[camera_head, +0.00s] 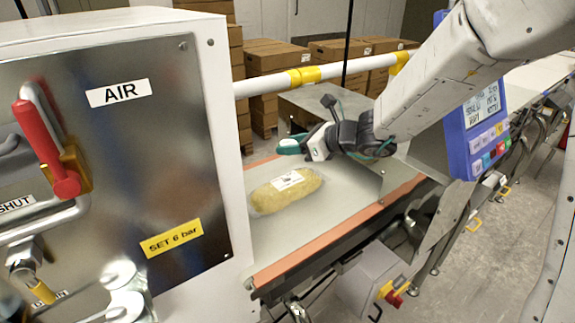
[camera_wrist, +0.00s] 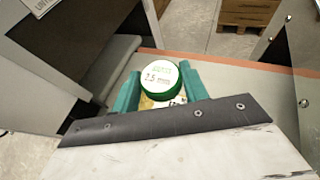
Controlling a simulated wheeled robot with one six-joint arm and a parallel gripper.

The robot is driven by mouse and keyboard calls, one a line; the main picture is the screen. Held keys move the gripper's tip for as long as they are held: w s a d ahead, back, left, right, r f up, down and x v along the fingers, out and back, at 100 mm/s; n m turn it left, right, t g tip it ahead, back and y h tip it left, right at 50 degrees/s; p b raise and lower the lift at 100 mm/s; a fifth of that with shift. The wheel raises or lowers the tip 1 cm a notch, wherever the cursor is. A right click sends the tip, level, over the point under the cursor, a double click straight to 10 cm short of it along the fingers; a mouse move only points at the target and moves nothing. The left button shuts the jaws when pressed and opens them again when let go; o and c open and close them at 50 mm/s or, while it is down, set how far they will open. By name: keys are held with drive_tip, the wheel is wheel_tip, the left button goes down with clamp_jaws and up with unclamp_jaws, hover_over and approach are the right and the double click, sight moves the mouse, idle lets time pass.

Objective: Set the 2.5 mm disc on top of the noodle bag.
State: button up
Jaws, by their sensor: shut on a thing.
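The noodle bag (camera_head: 285,194) is a clear bag of yellow noodles with a white label, lying on the belt in the head view. My gripper (camera_head: 292,145) is above it in the picture, apart from it. In the wrist view my gripper (camera_wrist: 159,84) has its two teal fingers shut on a round disc (camera_wrist: 160,78) with a white face and green rim. The disc's print ends in ".5 mm"; its first digit is unclear. A little of the noodle bag (camera_wrist: 147,102) shows below the disc, mostly hidden by disc and fingers.
The steel AIR cabinet (camera_head: 117,165) with a red handle stands left of the belt (camera_head: 335,198). A blue display panel (camera_head: 475,120) stands at the right. A white rail with yellow bands (camera_head: 303,76) crosses behind the belt. Cardboard boxes (camera_head: 275,57) are stacked farther back.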

drive_tip(key=shift+w+a, duration=0.25)
hover_over(292, 182)
wheel_tip(292, 182, down, 5)
drive_tip(key=shift+w+a+f, duration=0.1)
drive_tip(key=shift+w+a, duration=0.05)
drive_tip(key=shift+f, duration=2.2)
drive_tip(key=shift+f, duration=0.15)
drive_tip(key=o, duration=1)
drive_tip(key=shift+d+r, duration=0.2)
drive_tip(key=shift+r, duration=0.1)
drive_tip(key=v, duration=1.1)
drive_tip(key=shift+d, duration=0.25)
